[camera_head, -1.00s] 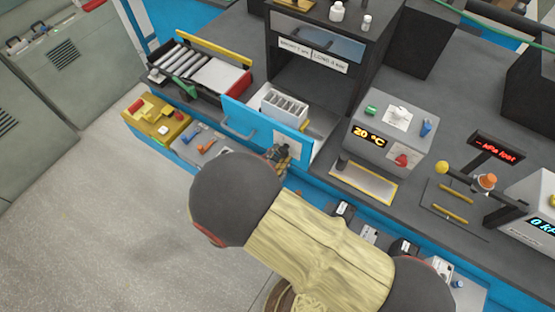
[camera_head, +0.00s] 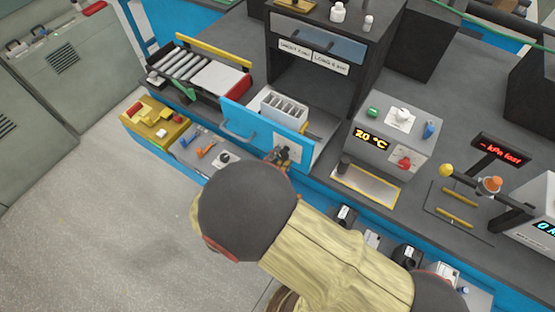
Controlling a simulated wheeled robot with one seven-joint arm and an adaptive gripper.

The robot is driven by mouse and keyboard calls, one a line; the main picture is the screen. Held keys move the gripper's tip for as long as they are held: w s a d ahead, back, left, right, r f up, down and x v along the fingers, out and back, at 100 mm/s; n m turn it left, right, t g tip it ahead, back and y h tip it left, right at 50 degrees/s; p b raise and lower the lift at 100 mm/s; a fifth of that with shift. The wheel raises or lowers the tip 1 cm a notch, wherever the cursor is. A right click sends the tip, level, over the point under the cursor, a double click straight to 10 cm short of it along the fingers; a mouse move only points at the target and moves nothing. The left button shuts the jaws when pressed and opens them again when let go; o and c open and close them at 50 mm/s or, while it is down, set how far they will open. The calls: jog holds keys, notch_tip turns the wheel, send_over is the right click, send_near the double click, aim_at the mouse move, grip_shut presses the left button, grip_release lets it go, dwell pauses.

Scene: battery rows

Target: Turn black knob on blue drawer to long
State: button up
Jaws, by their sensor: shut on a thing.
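The blue drawer (camera_head: 262,133) stands pulled out at the centre, with a grey-blue handle (camera_head: 238,133) on its front. A pale plate (camera_head: 287,143) sits at the right part of that front. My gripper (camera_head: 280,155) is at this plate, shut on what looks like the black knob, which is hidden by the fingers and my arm. The knob's pointer and the setting it shows cannot be made out.
A white slotted rack (camera_head: 284,107) stands in the drawer. A grey box with a 20 °C display (camera_head: 393,134) stands to the right. A yellow tray (camera_head: 157,126) and loose tools lie left. The floor (camera_head: 95,210) at lower left is clear.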

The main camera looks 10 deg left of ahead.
jog(key=o, duration=1.2)
jog(key=shift+c, duration=0.2)
jog(key=v, duration=1.2)
jog(key=shift+d, duration=0.1)
jog(key=w+d+r+m+g+h, duration=0.1)
jog(key=d+r+m+g, duration=0.25)
jog(key=d, duration=0.35)
jog(key=w+d+r+m+g+h, duration=0.1)
jog(key=d+r+m+g, duration=0.15)
jog(key=d+g, duration=0.35)
jog(key=w+d+r+m+g, duration=0.2)
jog(key=d+r+m+g, duration=0.15)
jog(key=d, duration=0.55)
jog(key=s+d+r+m+t+y, duration=0.2)
jog(key=s+d+r+m+y, duration=0.4)
jog(key=d+r+m+y, duration=0.3)
notch_tip(320, 180, up, 2)
jog(key=shift+s+d+r+m, duration=0.2)
jog(key=shift+d+m, duration=0.15)
jog(key=shift+m, duration=0.1)
